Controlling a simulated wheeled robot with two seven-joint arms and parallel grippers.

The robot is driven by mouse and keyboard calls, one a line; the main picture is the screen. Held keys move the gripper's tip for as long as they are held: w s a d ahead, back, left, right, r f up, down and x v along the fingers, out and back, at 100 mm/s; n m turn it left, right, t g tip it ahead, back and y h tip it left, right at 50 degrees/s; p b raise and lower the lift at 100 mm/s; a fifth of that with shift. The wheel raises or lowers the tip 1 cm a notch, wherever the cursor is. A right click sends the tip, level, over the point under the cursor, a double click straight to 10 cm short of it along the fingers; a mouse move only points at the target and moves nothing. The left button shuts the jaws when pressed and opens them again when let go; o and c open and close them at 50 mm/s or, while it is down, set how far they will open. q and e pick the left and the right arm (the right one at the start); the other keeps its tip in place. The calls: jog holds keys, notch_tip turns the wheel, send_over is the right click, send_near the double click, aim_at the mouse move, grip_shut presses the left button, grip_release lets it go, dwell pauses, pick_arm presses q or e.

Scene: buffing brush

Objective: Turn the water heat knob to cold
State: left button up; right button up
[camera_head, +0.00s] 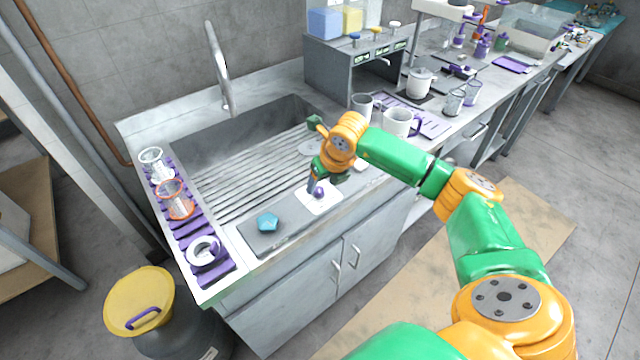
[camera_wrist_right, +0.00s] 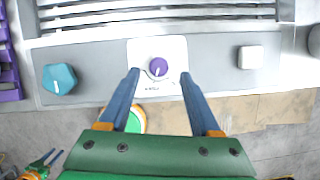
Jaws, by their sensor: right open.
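The purple round knob (camera_head: 318,192) sits on a white plate (camera_head: 316,203) on the sink's front ledge. In the right wrist view the knob (camera_wrist_right: 157,67) has a white pointer mark on its lower part, pointing down. Small print under it on the plate (camera_wrist_right: 152,50) is too small to read. My right gripper (camera_head: 314,184) is over the plate, pointing down. In the wrist view its open fingers (camera_wrist_right: 159,76) are on either side of the knob, with gaps on both sides. I see no contact.
A teal knob (camera_head: 268,222) is left of the plate on the ledge, and a white square button (camera_wrist_right: 250,57) is to the right. The sink basin (camera_head: 225,150) lies behind. A purple rack (camera_head: 190,232) holds cups at left; mugs (camera_head: 398,122) stand at right.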

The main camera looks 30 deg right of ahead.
aim_at(319, 189)
jog(key=x, duration=0.2)
jog(key=shift+w+a+f, duration=0.1)
jog(key=shift+w+f, duration=0.1)
jog(key=shift+f, duration=0.15)
jog(key=shift+w+f, duration=0.1)
jog(key=shift+f, duration=0.25)
jog(key=shift+r, duration=0.1)
grip_shut()
